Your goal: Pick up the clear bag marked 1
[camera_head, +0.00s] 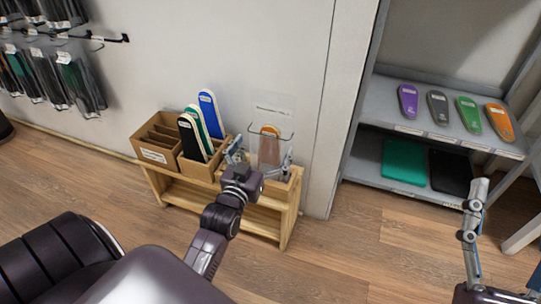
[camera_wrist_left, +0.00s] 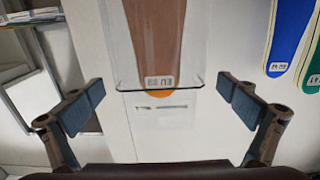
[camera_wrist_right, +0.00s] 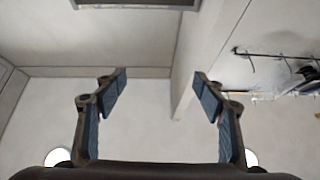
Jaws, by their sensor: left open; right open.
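A clear bag (camera_head: 268,149) with a brown, orange-tipped insole in it stands upright in the right part of the wooden stand. No number can be read on it in the head view. My left gripper (camera_head: 260,160) is open, with one finger on each side of the bag. My right gripper (camera_wrist_right: 160,85) is open and empty, facing bare wall.
The wooden stand (camera_head: 160,181) also holds a cardboard divider box (camera_head: 153,153) and blue, green and black insoles (camera_head: 210,113) just left of the bag. Hanging bags (camera_head: 75,80) are at upper left. A grey shelf (camera_head: 383,108) with coloured insoles is at right. The floor between is clear.

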